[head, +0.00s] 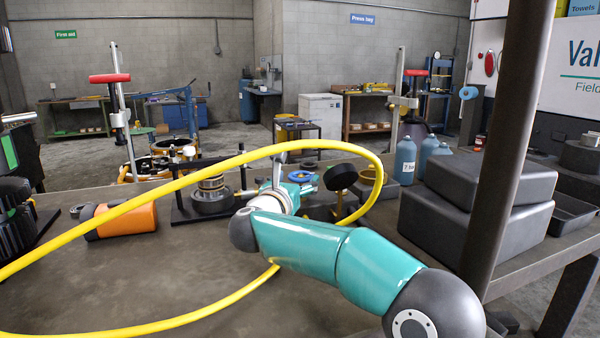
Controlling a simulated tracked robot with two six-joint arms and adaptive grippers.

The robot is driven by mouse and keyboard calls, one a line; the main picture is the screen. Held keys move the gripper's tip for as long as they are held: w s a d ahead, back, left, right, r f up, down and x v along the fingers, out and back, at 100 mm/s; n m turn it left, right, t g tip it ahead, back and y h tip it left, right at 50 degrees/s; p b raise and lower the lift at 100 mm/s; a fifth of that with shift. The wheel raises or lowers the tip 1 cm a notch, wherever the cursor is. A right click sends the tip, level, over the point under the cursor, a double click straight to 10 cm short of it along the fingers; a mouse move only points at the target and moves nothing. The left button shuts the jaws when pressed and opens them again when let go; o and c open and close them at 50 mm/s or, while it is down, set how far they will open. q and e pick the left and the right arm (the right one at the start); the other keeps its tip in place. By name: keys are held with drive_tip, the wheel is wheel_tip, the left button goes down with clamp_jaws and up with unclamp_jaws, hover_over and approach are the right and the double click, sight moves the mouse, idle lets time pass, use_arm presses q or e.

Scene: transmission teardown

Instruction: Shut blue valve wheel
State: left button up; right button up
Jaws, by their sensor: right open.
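My right arm comes in from the lower right and reaches over the bench. My left gripper does not show.
Dark cases (475,228) and a post (508,140) stand at the right. Blue bottles (405,160) stand behind. An orange cylinder (127,220) lies at left. The bench's front left is mostly clear.

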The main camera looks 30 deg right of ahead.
sight(300, 174)
drive_tip(key=shift+p+x, duration=0.3)
drive_tip(key=shift+x, duration=1.4)
drive_tip(key=c, duration=0.9)
drive_tip(key=shift+r+m+g+h, duration=0.1)
drive_tip(key=shift+m+g+h, duration=0.2)
drive_tip(key=shift+r+m+g+h+p, duration=0.15)
drive_tip(key=shift+m+g+h+p, duration=0.45)
drive_tip(key=shift+m+g+p, duration=0.35)
drive_tip(key=m+g+p, duration=0.1)
drive_tip(key=g+p, duration=0.1)
drive_tip(key=p, duration=0.3)
drive_tip(key=m+g+h+p, duration=0.1)
drive_tip(key=m+g+p, duration=0.1)
drive_tip(key=p, duration=0.4)
drive_tip(key=m+g+h+p, duration=0.1)
drive_tip(key=m+g+p, duration=0.1)
drive_tip(key=g+p, duration=0.2)
drive_tip(key=shift+w+r+p, duration=0.1)
drive_tip(key=shift+r+p, duration=0.25)
drive_tip(key=shift+p, duration=0.55)
drive_tip(key=shift+f+g+p, duration=0.25)
drive_tip(key=shift+f+p, duration=0.1)
drive_tip(key=shift+p, duration=0.4)
